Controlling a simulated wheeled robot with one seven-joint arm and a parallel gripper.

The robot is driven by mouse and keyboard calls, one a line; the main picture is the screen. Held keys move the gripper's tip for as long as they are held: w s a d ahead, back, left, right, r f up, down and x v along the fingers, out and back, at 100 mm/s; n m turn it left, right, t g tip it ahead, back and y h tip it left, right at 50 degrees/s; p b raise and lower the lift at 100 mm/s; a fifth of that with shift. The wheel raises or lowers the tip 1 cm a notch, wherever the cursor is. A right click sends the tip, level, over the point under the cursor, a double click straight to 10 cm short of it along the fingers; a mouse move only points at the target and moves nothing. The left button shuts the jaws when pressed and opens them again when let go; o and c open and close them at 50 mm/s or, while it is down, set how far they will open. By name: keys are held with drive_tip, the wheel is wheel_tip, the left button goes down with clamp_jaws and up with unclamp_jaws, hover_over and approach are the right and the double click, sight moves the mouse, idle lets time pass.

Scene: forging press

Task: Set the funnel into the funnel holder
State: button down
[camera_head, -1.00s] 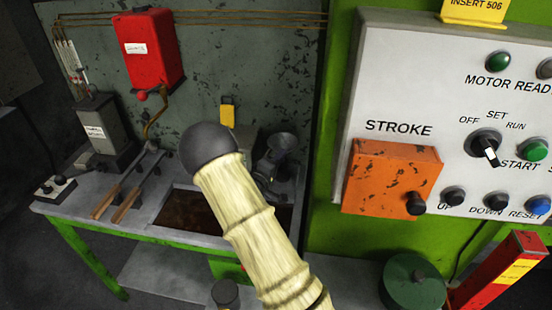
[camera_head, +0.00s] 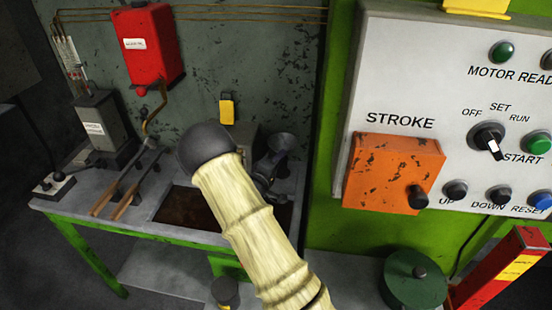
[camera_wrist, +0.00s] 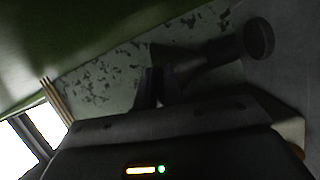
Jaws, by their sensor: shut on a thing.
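A dark grey funnel (camera_head: 282,144) with its wide mouth up shows behind and right of my cream-sleeved arm in the head view, over the right end of the bench. In the wrist view the dark piece with a round flared end (camera_wrist: 258,40) reaches up and right from my gripper (camera_wrist: 160,88), which is shut on it; I take it to be the funnel. In the head view my arm hides much of the area below the funnel. I cannot make out the funnel holder in either view. The wrist view is very dark.
The bench (camera_head: 105,205) has a sunken brown tray (camera_head: 185,205), wooden-handled tongs (camera_head: 125,190) and a grey box (camera_head: 98,128). A red tank (camera_head: 148,45) hangs on the back wall. A green press frame and control panel (camera_head: 400,60) with an orange box (camera_head: 392,172) stand right.

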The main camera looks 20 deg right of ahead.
drive_tip(key=shift+f, duration=0.4)
